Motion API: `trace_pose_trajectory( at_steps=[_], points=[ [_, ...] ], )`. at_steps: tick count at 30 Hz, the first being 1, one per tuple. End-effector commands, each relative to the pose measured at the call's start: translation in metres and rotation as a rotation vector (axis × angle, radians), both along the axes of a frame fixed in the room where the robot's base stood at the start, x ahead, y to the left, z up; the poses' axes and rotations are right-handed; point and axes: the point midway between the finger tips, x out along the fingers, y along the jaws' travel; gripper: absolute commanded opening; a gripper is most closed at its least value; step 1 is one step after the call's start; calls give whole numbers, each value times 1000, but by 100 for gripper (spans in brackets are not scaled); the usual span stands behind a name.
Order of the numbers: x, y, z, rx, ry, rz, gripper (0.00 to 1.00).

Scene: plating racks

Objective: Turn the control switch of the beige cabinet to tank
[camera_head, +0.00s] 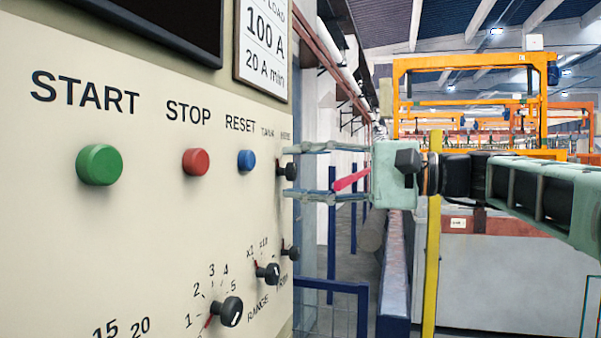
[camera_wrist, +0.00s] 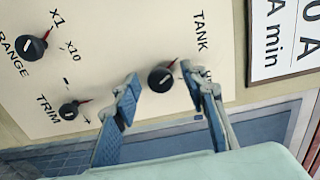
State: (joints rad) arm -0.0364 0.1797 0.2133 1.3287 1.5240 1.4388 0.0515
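The beige cabinet (camera_head: 150,225) fills the left of the head view. Its control switch, a black knob with a red pointer (camera_head: 290,171), is at the panel's right edge and shows whole in the wrist view (camera_wrist: 161,79). The red pointer slants up and right there, towards the TANK label (camera_wrist: 201,30). The other label is mostly hidden behind a finger. My gripper (camera_head: 294,172) faces the panel from the right. In the wrist view its fingers (camera_wrist: 158,76) are open, one on each side of the knob, with gaps visible; I see no clear contact.
The TRIM knob (camera_wrist: 69,110) and RANGE knobs (camera_wrist: 32,47) are close by. Green START (camera_head: 99,165), red STOP (camera_head: 197,162) and blue RESET (camera_head: 246,160) buttons are further left. A load sign (camera_head: 264,45) hangs above. A yellow post (camera_head: 432,240) stands behind my arm.

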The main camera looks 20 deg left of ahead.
Motion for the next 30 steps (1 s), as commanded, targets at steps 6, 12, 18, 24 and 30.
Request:
trace_pose_trajectory(
  at_steps=[6, 12, 18, 24, 30],
  points=[
    [6, -35, 0, -1, 0, -7, 39],
    [10, -79, 0, -1, 0, -5, 39],
    [13, -107, 0, 0, 0, -3, 39],
    [13, -117, 0, 0, 0, -1, 39],
    [13, -117, 0, 0, 0, -1, 39]
  ],
)
